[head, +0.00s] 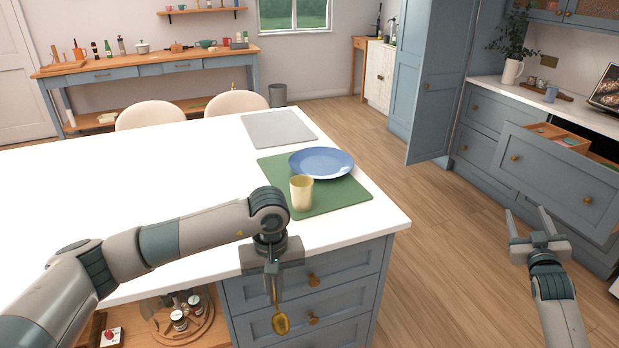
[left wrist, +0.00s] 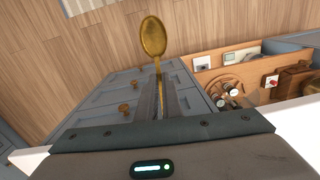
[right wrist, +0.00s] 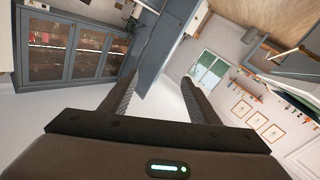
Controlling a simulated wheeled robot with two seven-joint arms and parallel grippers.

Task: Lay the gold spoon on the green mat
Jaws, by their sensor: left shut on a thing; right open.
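The gold spoon (head: 281,318) hangs bowl-down from my left gripper (head: 273,284), in front of the island's drawers and below the countertop's front edge. The left wrist view also shows the spoon (left wrist: 154,38), its handle between the shut fingers (left wrist: 158,98). The green mat (head: 345,200) lies on the white island top, beyond and to the right of my left gripper. A blue plate (head: 321,162) and a gold cup (head: 302,194) stand on the mat. My right gripper (head: 530,228) is open and empty over the floor at the right; it also shows in the right wrist view (right wrist: 155,95).
A grey mat (head: 279,128) lies farther back on the island (head: 130,210), whose left part is clear. Two chairs (head: 150,114) stand behind it. An open drawer (head: 555,172) juts out at the right. An open shelf with jars (head: 180,318) is under the countertop.

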